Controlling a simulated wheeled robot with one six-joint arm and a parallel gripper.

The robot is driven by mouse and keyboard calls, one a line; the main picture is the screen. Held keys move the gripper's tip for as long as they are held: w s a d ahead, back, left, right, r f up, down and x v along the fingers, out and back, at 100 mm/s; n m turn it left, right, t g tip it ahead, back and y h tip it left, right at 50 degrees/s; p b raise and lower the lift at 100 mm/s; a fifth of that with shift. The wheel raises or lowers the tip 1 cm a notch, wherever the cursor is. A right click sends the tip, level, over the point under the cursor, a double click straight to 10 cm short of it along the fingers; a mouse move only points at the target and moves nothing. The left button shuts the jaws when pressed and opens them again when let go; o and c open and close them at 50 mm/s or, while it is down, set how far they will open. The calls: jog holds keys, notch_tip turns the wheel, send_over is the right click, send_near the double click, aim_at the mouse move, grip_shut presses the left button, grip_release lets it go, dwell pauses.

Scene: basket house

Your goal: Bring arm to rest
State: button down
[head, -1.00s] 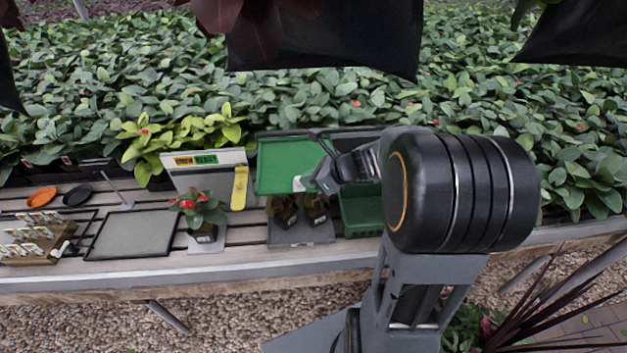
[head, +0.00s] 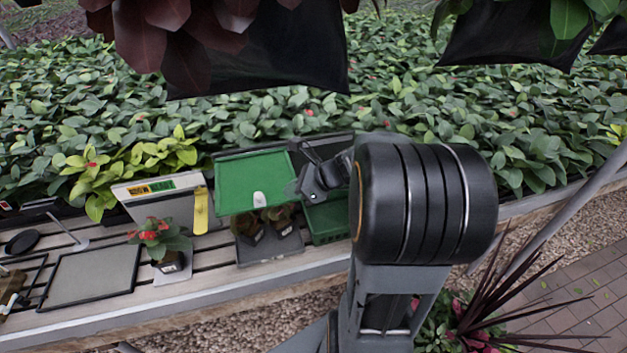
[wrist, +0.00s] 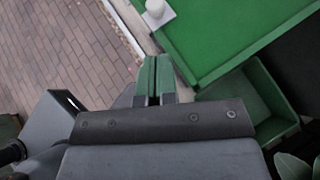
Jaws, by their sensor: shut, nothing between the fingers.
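My gripper (head: 297,188) hangs at the end of my folded arm, in front of the bench's back part, beside the right edge of a green panel (head: 235,190). In the wrist view its two green-tipped fingers (wrist: 154,78) lie together, shut and empty. The fingers point toward the paving, left of the green panel (wrist: 215,40) with its white knob (wrist: 158,12). A green crate (wrist: 246,100) lies right of the fingers, apart from them. My arm hides part of that crate (head: 320,215) in the head view.
The slatted bench (head: 200,310) holds a red-flowered pot (head: 163,250), a framed grey mat (head: 92,277), a sign box (head: 158,195) with a yellow tool (head: 201,210), and two small pots on a dark tray (head: 270,248). Dark hanging planters (head: 265,60) crowd the top. Paving (head: 570,300) lies at right.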

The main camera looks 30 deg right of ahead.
jog(key=s+d+n+g+h, duration=0.2)
jog(key=s+d+n, duration=0.3)
jog(key=s+n, duration=0.15)
jog(key=s+a+r+n+h, duration=0.1)
jog(key=s+a+n+h, duration=0.1)
jog(key=a+n, duration=0.4)
jog(key=s+a+r+n+h, duration=0.2)
jog(key=a+n, duration=0.3)
jog(key=n, duration=0.9)
jog(key=shift+s+a+g+h, duration=0.3)
jog(key=shift+a+g+h, duration=0.1)
jog(key=shift+h, duration=0.5)
